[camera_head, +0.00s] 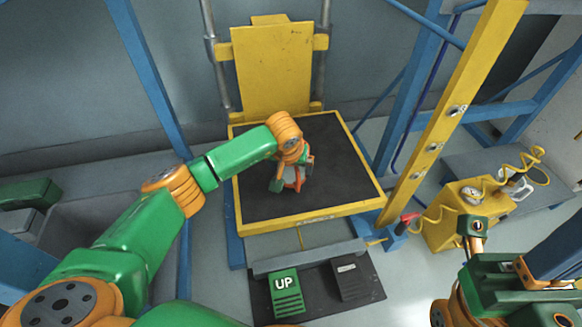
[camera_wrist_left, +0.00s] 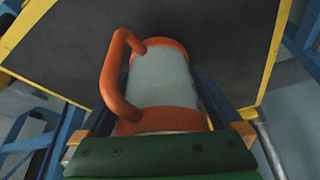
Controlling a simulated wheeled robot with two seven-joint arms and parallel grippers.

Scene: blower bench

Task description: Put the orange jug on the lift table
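The orange jug (camera_head: 292,178) has a pale grey body, orange ends and an orange side handle. It is over the dark top of the lift table (camera_head: 345,190), which has a yellow rim. My left gripper (camera_head: 293,172) comes down over the table with its fingers on either side of the jug. In the left wrist view the jug (camera_wrist_left: 165,80) sits between the fingers, its handle to the left. I cannot tell whether its base touches the tabletop. My right gripper (camera_head: 476,232) is at the lower right, away from the table; its fingers are not clear.
A pedal plate with a green UP pedal (camera_head: 286,292) and a dark pedal (camera_head: 350,281) lies before the table. A yellow post (camera_head: 455,110) and a yellow box (camera_head: 455,218) with a coiled hose stand right. A yellow back panel (camera_head: 272,65) rises behind. The tabletop around the jug is clear.

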